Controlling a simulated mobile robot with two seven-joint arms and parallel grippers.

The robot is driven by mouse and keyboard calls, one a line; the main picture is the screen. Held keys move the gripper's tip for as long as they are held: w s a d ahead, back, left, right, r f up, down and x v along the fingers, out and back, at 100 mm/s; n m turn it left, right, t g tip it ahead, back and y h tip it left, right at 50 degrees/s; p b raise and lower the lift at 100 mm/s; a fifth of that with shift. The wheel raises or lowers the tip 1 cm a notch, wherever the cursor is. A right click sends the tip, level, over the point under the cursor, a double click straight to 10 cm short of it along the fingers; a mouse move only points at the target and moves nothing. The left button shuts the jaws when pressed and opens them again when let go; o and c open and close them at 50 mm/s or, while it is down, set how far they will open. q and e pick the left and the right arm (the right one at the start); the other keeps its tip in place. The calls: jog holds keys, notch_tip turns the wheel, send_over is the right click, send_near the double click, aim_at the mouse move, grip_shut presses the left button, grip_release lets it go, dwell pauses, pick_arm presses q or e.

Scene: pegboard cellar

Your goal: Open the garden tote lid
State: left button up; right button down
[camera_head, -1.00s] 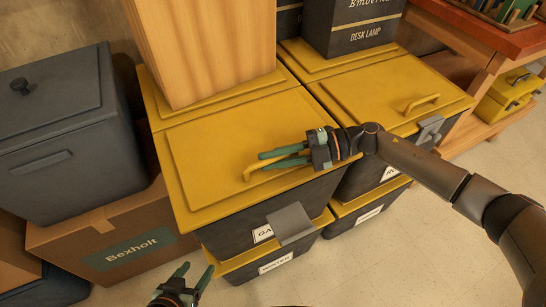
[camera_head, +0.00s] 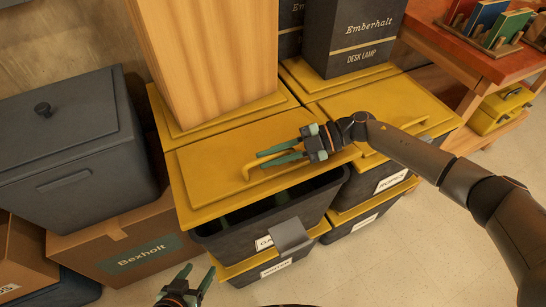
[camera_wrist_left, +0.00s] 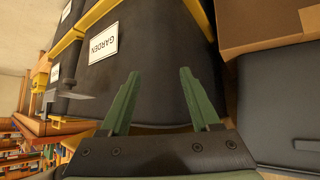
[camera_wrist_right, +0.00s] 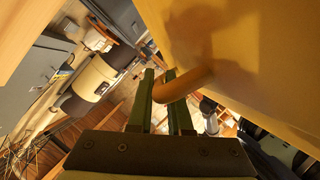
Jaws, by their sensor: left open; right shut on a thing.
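The garden tote (camera_head: 310,205) is a dark bin with a yellow lid (camera_head: 205,180). The lid's front edge is raised, with a dark gap between it and the rim. My right gripper (camera_head: 264,157) is shut on the lid's yellow handle (camera_head: 248,173), which also shows between its fingers in the right wrist view (camera_wrist_right: 185,86). A grey latch plate (camera_head: 290,233) sticks out from the tote's front and partly hides its label. My left gripper (camera_head: 198,274) is open and empty, low in front of the tote; its wrist view shows the GARDEN label (camera_wrist_left: 104,43).
A tall wooden block (camera_head: 205,60) stands on the yellow lid just behind. Another yellow-lidded tote (camera_head: 375,110) stands to the right, partly behind my right arm. A grey lidded bin (camera_head: 70,140) and a Bexholt carton (camera_head: 130,245) stand left. The floor in front is clear.

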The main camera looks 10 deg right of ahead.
jog(key=shift+m+g+h, duration=0.3)
jog(key=shift+m+g, duration=0.1)
jog(key=shift+m, duration=0.4)
jog(key=w+r+p, duration=0.1)
jog(key=r, duration=0.2)
jog(key=w+a+r+p, duration=0.1)
jog(key=r, duration=0.1)
jog(key=shift+w+r+p, duration=0.1)
jog(key=shift+w+p, duration=0.2)
jog(key=shift+w, duration=0.05)
pick_arm(q)
jog(key=shift+s+a+r+y, duration=0.15)
jog(key=shift+s+a+r, duration=0.1)
jog(key=shift+a+r, duration=0.35)
jog(key=shift+s+a+r+y, duration=0.15)
jog(key=shift+s+a+r, duration=0.1)
jog(key=shift+a+r, duration=0.35)
pick_arm(e)
jog(key=shift+w+a+r, duration=0.25)
jog(key=shift+w+r, duration=0.6)
jog(key=shift+r, duration=0.15)
jog(key=c, duration=1.1)
grip_release()
